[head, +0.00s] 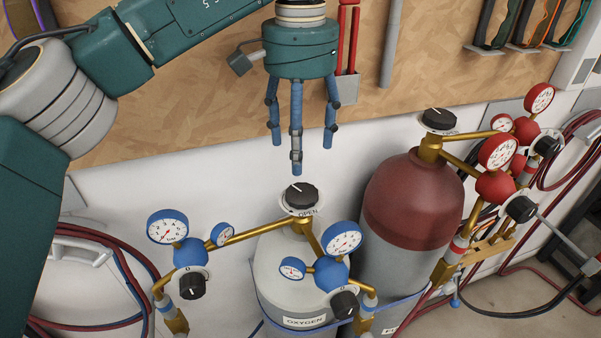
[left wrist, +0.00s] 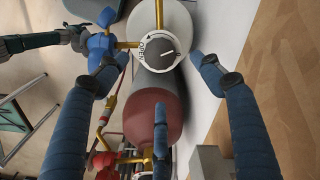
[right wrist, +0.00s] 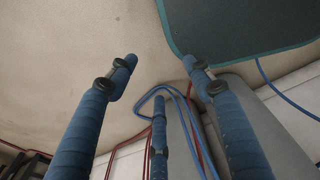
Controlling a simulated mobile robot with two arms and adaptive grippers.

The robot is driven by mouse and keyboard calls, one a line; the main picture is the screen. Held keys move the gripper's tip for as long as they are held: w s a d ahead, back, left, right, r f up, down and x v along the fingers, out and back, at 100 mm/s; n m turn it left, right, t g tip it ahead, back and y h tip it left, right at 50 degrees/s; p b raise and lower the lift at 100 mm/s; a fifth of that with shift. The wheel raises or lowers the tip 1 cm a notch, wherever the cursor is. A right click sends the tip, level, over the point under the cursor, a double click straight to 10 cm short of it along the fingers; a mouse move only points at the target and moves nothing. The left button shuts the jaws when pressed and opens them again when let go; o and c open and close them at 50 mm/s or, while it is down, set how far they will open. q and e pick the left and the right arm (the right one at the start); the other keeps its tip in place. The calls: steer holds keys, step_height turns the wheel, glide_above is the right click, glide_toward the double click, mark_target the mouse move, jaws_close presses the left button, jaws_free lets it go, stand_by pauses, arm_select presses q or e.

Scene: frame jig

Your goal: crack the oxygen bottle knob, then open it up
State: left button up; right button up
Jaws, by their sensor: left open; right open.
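The oxygen bottle (head: 275,262) is light grey with an OXYGEN label and stands in the lower middle of the head view. Its black knob (head: 301,195) sits on a white OPEN dial on top of the bottle; the knob also shows in the left wrist view (left wrist: 160,54). My left gripper (head: 302,150) points down above the knob, its three blue fingers spread and apart from it. My right gripper (right wrist: 155,80) is open and empty, seen only in its own wrist view, with floor, hoses and a dark green panel behind it.
A red-topped grey bottle (head: 412,200) with its own black knob (head: 439,119) stands to the right. Blue gauges (head: 168,228) and brass pipes flank the oxygen knob. Red gauges (head: 497,152) stand farther right. A wooden tool board (head: 200,100) is behind my left gripper.

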arm_select(q)
steer(key=p, duration=0.1)
glide_above(301, 193)
steer(key=f, duration=0.4)
steer(key=shift+s+f, duration=0.25)
steer(key=shift+f, duration=0.1)
steer(key=f, duration=0.3)
steer(key=f+p, duration=0.1)
steer(key=f, duration=0.1)
steer(key=shift+w, duration=0.25)
steer(key=shift+f, duration=0.1)
steer(key=c, duration=1.1)
steer(key=shift+c, duration=0.3)
arm_select(e)
steer(key=shift+s+a+r, duration=0.1)
steer(key=shift+s+r, duration=0.9)
